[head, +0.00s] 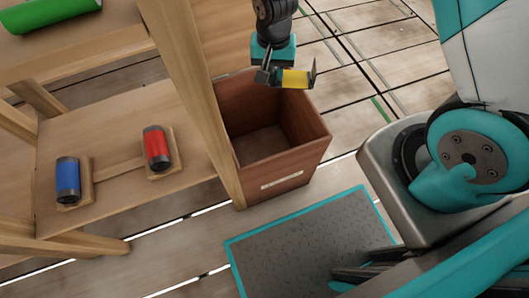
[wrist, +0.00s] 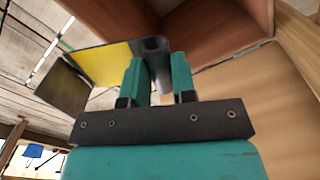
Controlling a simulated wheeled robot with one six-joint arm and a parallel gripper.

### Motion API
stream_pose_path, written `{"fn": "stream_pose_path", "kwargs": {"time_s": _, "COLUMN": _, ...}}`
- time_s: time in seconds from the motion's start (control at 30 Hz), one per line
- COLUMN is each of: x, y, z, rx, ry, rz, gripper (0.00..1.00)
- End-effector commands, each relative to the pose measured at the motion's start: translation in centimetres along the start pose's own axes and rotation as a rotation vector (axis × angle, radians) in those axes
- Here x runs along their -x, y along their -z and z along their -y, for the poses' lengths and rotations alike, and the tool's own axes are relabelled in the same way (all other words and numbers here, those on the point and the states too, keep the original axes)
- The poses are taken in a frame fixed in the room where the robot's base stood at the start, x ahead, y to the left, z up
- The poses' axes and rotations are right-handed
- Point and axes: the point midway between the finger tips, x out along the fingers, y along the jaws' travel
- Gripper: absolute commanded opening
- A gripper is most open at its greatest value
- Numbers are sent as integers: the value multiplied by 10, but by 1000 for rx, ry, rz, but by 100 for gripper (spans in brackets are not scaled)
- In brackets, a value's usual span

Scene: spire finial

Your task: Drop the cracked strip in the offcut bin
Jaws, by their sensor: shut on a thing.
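The cracked strip (head: 296,79) is a bent piece with a yellow middle and dark ends, one end turned up. My gripper (head: 268,76) is shut on it near its left end and holds it in the air. In the head view the strip overlaps the back rim of the offcut bin (head: 285,183), an open brown box with a pale label on its front. The bin's visible floor is bare. In the wrist view my gripper's teal fingers (wrist: 158,75) hold the strip (wrist: 104,64), and the bin (wrist: 222,28) lies beyond. No crack can be made out.
A wooden bench stands left of the bin, its post (head: 197,95) close beside it. Its lower shelf holds a blue cylinder (head: 68,180) and a red cylinder (head: 156,148); a green cylinder (head: 50,12) lies above. A grey mat (head: 310,245) lies in front.

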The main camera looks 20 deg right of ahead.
Motion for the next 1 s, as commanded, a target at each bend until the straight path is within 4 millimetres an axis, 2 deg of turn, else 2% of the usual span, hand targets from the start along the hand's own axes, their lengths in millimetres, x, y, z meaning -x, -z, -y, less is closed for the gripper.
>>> {"fn": "stream_pose_path", "kwargs": {"time_s": 0.03, "x": -26, "y": -2, "z": 6, "rx": -16, "ry": 2, "rz": -2, "gripper": 0}}
{"fn": "stream_pose_path", "kwargs": {"time_s": 0.1, "x": -36, "y": -5, "z": 11, "rx": -42, "ry": 1, "rz": -1, "gripper": 0}}
{"fn": "stream_pose_path", "kwargs": {"time_s": 0.47, "x": -54, "y": -10, "z": 20, "rx": -89, "ry": 0, "rz": -1, "gripper": 0}}
{"fn": "stream_pose_path", "kwargs": {"time_s": 0.83, "x": -97, "y": -10, "z": 20, "rx": -87, "ry": 0, "rz": 0, "gripper": 0}}
{"fn": "stream_pose_path", "kwargs": {"time_s": 1.0, "x": -108, "y": -10, "z": 20, "rx": -87, "ry": 0, "rz": 0, "gripper": 0}}
